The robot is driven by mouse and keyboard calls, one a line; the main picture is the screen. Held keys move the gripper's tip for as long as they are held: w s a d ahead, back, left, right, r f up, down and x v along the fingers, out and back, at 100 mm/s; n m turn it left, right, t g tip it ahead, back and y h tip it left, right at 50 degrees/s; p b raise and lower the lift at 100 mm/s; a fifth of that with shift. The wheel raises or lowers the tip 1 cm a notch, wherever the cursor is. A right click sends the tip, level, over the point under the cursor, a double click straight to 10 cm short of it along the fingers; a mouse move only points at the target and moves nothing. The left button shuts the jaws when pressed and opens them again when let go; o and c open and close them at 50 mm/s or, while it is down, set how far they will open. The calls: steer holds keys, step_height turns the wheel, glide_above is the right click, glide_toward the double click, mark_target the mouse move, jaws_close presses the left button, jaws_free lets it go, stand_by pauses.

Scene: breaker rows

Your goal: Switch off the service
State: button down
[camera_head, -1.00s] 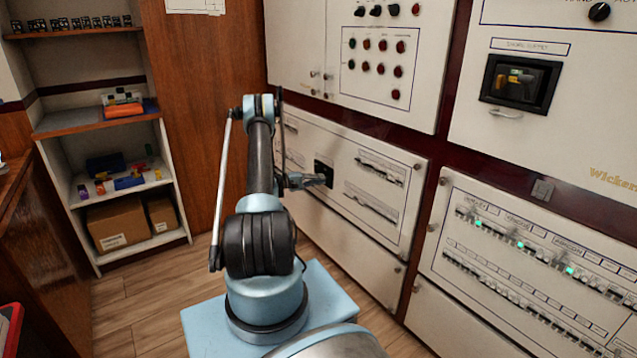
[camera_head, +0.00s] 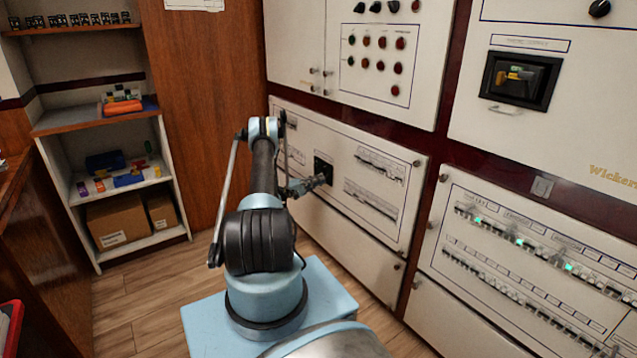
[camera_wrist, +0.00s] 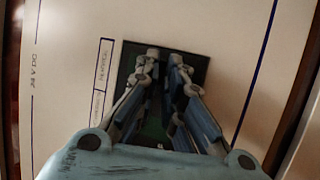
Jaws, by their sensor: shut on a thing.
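A dark square switch plate (camera_head: 321,163) is set in the white lower panel, in the middle of the head view. My gripper (camera_head: 320,180) is at its front, reaching in from the left. In the wrist view the dark plate (camera_wrist: 203,66) lies behind the two fingers of my gripper (camera_wrist: 166,64). The fingers are shut on the switch's handle, which is mostly hidden between them. Its exact angle cannot be told.
Rows of breakers (camera_head: 378,165) lie right of the switch on the same panel. Another panel (camera_head: 530,222) at right has breaker rows with green lights. A recessed dark box (camera_head: 520,80) is above it. Shelves (camera_head: 120,205) stand at left.

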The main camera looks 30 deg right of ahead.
steer(key=c, duration=1.7)
jaws_free()
